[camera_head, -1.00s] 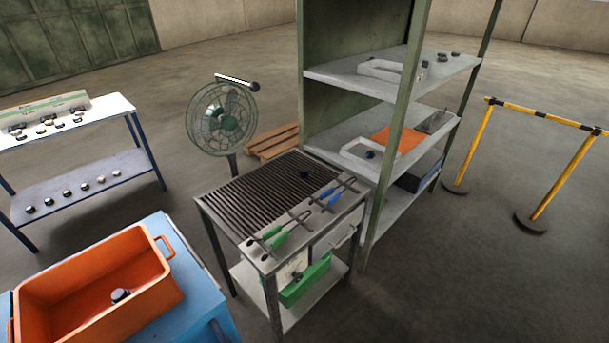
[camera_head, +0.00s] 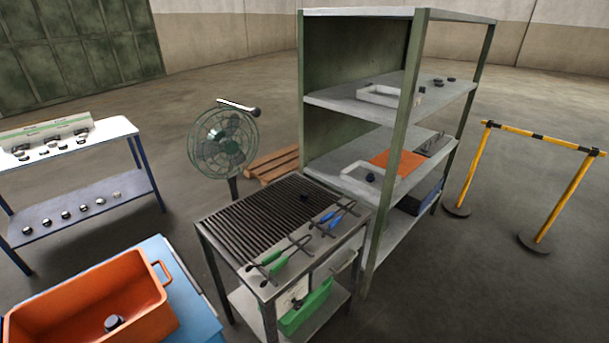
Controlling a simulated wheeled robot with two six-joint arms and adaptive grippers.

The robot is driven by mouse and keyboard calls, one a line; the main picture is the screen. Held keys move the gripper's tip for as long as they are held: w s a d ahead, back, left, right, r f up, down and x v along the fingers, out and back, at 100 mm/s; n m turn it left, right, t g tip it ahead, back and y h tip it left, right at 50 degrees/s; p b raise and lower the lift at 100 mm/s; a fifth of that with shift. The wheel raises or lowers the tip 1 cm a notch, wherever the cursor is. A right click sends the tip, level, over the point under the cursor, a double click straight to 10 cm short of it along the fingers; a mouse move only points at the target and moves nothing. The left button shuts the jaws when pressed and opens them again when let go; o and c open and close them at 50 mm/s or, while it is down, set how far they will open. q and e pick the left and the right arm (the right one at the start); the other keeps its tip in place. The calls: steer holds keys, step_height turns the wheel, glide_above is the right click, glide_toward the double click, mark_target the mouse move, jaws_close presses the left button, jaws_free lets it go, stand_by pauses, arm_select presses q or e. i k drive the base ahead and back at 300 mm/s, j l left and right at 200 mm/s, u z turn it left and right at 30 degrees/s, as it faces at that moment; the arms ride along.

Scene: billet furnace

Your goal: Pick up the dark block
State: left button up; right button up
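Several small dark pieces are in view, and I cannot tell which one is the task's dark block. One dark piece (camera_head: 304,196) lies on the slatted top of the metal cart. Another dark piece (camera_head: 114,322) lies inside the orange bin (camera_head: 160,318). A dark piece (camera_head: 370,177) sits by a pale tray on the middle shelf of the rack. Small dark pieces (camera_head: 438,82) also lie on the rack's upper shelf. Neither of my grippers is in view.
The metal cart (camera_head: 247,216) carries green-handled tongs (camera_head: 278,258) and blue-handled tongs (camera_head: 332,217). Behind it stand a green fan (camera_head: 222,142) and the shelf rack (camera_head: 410,100). A yellow-black barrier (camera_head: 466,168) stands at right. A white-topped table (camera_head: 100,140) is at left. Floor at right is open.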

mark_target(303, 195)
steer(key=i+l+u, duration=0.15)
steer(key=i+l, duration=0.15)
steer(key=i+l+u, duration=0.35)
steer(key=i+l, duration=0.15)
steer(key=l, duration=0.15)
steer(key=i+l+u, duration=0.15)
steer(key=l, duration=0.25)
steer(key=i+l+u, duration=0.2)
steer(key=l, duration=0.2)
steer(key=i+l+u, duration=0.15)
steer(key=l, duration=0.3)
steer(key=i, duration=0.05)
